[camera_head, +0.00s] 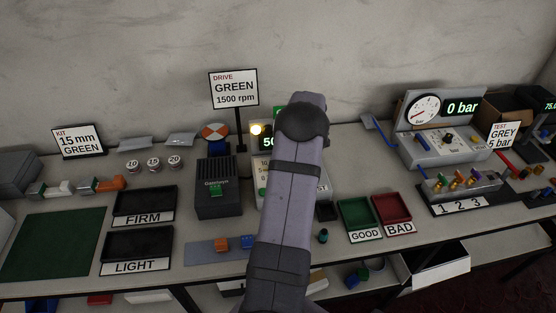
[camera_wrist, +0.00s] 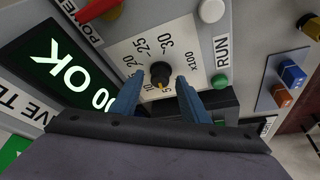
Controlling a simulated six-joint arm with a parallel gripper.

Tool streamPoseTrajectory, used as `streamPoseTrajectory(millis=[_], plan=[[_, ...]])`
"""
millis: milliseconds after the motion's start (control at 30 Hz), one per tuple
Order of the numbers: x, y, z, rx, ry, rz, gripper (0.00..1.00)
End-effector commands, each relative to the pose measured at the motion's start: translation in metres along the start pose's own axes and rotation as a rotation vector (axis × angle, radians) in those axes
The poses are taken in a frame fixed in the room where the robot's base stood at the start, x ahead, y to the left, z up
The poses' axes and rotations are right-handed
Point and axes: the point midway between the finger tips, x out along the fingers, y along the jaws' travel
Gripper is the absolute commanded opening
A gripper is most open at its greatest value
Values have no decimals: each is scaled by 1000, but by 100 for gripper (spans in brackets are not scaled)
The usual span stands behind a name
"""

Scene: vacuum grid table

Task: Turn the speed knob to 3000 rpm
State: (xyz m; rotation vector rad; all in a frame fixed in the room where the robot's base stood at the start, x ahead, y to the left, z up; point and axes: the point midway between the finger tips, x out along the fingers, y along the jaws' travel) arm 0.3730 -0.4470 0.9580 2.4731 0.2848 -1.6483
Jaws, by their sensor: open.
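The speed knob (camera_wrist: 160,73) is black with a yellow pointer, on a white dial plate (camera_wrist: 198,48) marked 20, 25, 30 and x100. The pointer faces the bottom of the wrist view, close to a partly covered 5. My gripper (camera_wrist: 158,82) is open, its two blue fingers on either side of the knob; I cannot tell whether they touch it. The green display (camera_wrist: 62,72) shows OK and part of a number ending in 00. In the head view my arm hides the knob and gripper; the display (camera_head: 267,142) is partly visible.
A green RUN button (camera_wrist: 219,81), a white round part (camera_wrist: 211,10) and a red switch (camera_wrist: 97,9) sit close by. The drive sign (camera_head: 234,89) reads GREEN, 1500 rpm. A dark box (camera_head: 217,187) stands left; green (camera_head: 360,214) and red (camera_head: 392,208) trays lie right.

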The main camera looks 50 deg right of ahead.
Motion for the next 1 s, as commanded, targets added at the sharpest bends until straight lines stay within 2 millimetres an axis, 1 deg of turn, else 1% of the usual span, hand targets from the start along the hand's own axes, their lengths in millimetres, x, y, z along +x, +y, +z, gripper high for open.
streamPoseTrajectory(millis=[300, 467, 500, 767, 1000], plan=[[3, 0, 0, -1, 0, 0, 41], [3, 0, 0, -1, 0, 0, 3], [3, 0, 0, -1, 0, 0, 0], [3, 0, 0, 12, 0, 8, 0], [5, 0, 0, 94, -2, 43, 1]])
